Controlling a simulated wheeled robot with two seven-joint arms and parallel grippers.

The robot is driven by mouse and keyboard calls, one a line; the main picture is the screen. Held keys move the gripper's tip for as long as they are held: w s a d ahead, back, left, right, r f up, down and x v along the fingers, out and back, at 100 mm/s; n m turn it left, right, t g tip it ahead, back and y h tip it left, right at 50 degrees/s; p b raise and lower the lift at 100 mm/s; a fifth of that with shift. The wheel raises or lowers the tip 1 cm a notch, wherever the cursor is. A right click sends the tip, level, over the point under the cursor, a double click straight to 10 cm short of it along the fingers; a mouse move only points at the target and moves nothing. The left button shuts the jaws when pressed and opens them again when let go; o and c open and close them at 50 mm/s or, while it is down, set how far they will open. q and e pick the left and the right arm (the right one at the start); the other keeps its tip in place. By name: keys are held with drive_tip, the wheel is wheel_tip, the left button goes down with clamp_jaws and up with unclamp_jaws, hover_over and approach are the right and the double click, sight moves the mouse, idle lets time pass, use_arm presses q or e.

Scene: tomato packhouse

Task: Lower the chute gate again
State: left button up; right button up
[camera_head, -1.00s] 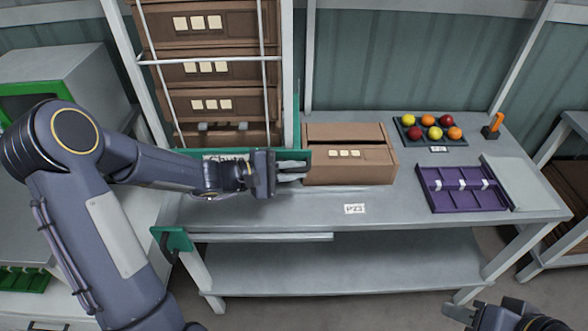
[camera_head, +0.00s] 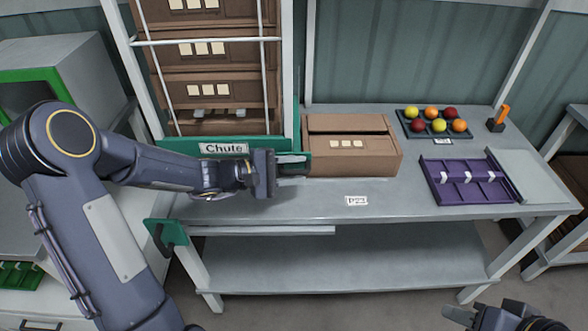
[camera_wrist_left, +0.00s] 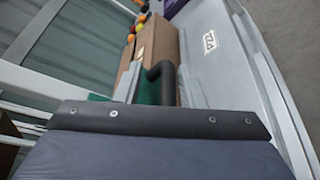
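The chute gate is a green plate (camera_head: 174,146) with a white "Chute" label (camera_head: 223,148), across the foot of the tall rack in the head view. My left gripper (camera_head: 292,170) is at its right end, in front of the left end of the cardboard box.
Brown boxes (camera_head: 203,62) are stacked behind the gate. An open cardboard box (camera_head: 372,162) stands on the table (camera_head: 290,205). A purple tray (camera_head: 440,190), a dark tray of coloured balls (camera_head: 409,126) and an orange-handled item (camera_head: 503,115) lie to the right. The front table strip is clear.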

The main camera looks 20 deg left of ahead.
use_arm(q)
drive_tip(key=shift+r, duration=0.5)
wheel_tip(320, 180, up, 3)
drive_tip(key=shift+s+f, duration=0.1)
drive_tip(key=s+d+r, duration=0.4)
drive_tip(key=s+r, duration=0.5)
drive_tip(key=s, duration=0.4)
drive_tip(key=shift+s, duration=0.15)
drive_tip(key=shift+r, duration=0.1)
